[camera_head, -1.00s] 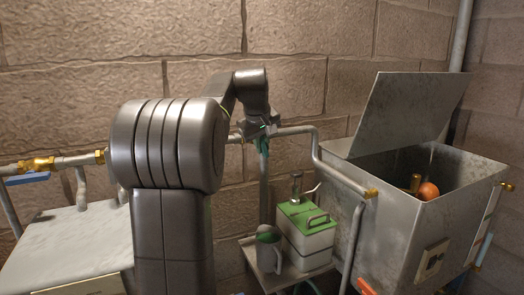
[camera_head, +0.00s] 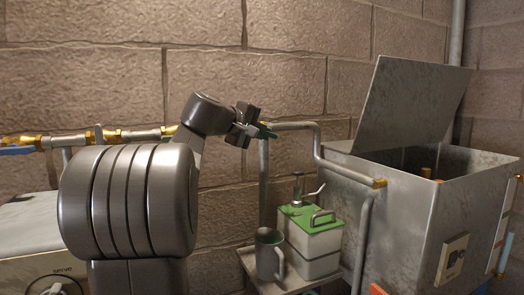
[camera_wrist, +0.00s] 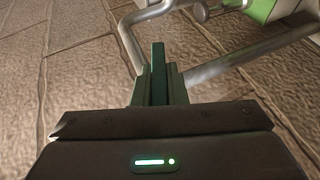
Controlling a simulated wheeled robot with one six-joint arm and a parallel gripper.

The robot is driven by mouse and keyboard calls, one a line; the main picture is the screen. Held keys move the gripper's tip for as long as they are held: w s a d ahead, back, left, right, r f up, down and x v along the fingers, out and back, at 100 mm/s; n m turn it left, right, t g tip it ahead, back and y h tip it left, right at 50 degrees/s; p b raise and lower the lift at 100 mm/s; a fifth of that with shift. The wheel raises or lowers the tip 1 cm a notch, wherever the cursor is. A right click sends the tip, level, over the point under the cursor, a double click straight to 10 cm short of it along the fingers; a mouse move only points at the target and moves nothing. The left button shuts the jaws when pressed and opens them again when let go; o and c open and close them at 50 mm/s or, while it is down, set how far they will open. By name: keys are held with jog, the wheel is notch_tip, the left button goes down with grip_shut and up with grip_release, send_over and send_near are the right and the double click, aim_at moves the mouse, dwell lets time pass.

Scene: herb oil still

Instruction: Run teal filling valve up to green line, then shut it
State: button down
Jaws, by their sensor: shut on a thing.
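The teal valve lever (camera_head: 267,132) is on the pipe run at the wall, left of the metal tank (camera_head: 400,215). My gripper (camera_head: 252,127) is shut on the lever. In the wrist view the dark teal lever (camera_wrist: 158,72) stands between my two fingers (camera_wrist: 159,88). The lever now points right, roughly along the pipe. The tank's lid is raised, and only the top of an orange ball (camera_head: 426,172) shows inside. An upright tube (camera_head: 504,228) with coloured marks is on the tank's right side. A green line and the liquid level cannot be made out.
A green-lidded white box (camera_head: 313,240) and a grey mug (camera_head: 268,254) stand on a small shelf below the pipe. The filling pipe (camera_head: 345,175) bends down towards the tank. A blue lever (camera_head: 15,150) is at far left, above a grey box (camera_head: 25,235).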

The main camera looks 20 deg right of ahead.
jog(key=shift+f+n+t+h+b, duration=0.3)
jog(key=shift+h+b, duration=0.6)
jog(key=shift+b, duration=0.7)
jog(key=shift+r, duration=0.1)
jog(key=shift+r+b, duration=0.2)
jog(key=shift+b, duration=0.2)
jog(key=c, duration=1.5)
grip_release()
jog(key=shift+o, duration=0.2)
jog(key=v, duration=1.4)
jog(key=shift+f+h, duration=0.3)
jog(key=shift+f, duration=0.05)
